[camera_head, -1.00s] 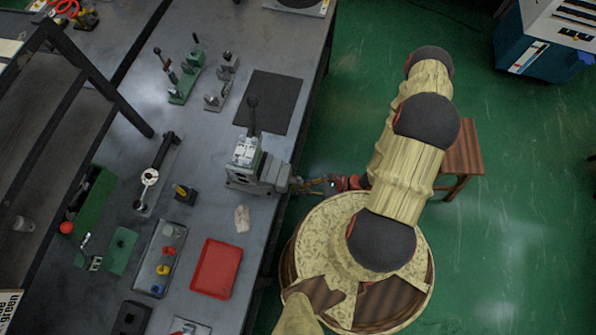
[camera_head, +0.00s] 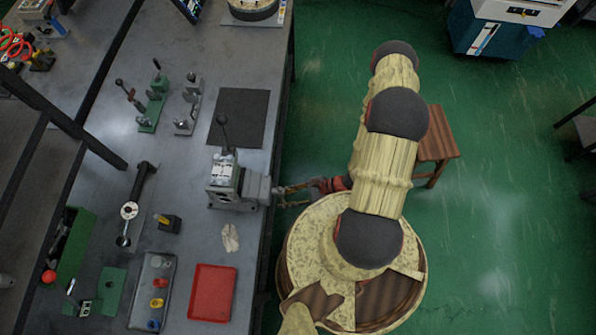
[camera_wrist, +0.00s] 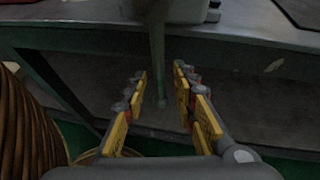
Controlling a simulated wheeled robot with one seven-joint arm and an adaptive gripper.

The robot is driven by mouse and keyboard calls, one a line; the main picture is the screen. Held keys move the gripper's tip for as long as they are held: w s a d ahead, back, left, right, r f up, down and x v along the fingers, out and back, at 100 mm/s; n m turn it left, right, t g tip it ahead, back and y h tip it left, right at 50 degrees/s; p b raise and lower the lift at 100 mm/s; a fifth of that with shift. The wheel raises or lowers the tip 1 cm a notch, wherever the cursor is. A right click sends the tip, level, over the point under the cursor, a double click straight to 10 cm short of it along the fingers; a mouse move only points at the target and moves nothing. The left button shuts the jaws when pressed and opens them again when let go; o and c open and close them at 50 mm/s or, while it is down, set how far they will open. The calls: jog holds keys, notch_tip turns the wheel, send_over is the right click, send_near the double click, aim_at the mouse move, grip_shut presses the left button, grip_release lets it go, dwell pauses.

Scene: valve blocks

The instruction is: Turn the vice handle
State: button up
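The grey vice (camera_head: 228,187) is fixed at the right edge of the workbench. In the wrist view its body (camera_wrist: 185,9) shows at the top. A thin greenish-grey handle rod (camera_wrist: 158,50) hangs down below it. My gripper (camera_wrist: 161,74) is open, with yellow-padded fingers on either side of the rod's lower part and gaps showing between. In the head view my gripper (camera_head: 283,194) reaches the vice from the right, past the bench edge. The handle is too small to make out clearly there.
The workbench (camera_head: 190,214) holds a red tray (camera_head: 212,293), a dark mat (camera_head: 237,117), a tray of coloured pieces (camera_head: 154,290) and toggle clamps (camera_head: 152,103). A wooden stool (camera_head: 437,143) stands right of my arm. The green floor (camera_head: 500,230) farther right is open.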

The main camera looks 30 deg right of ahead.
jog(key=v, duration=1.1)
jog(key=shift+d+f, duration=0.1)
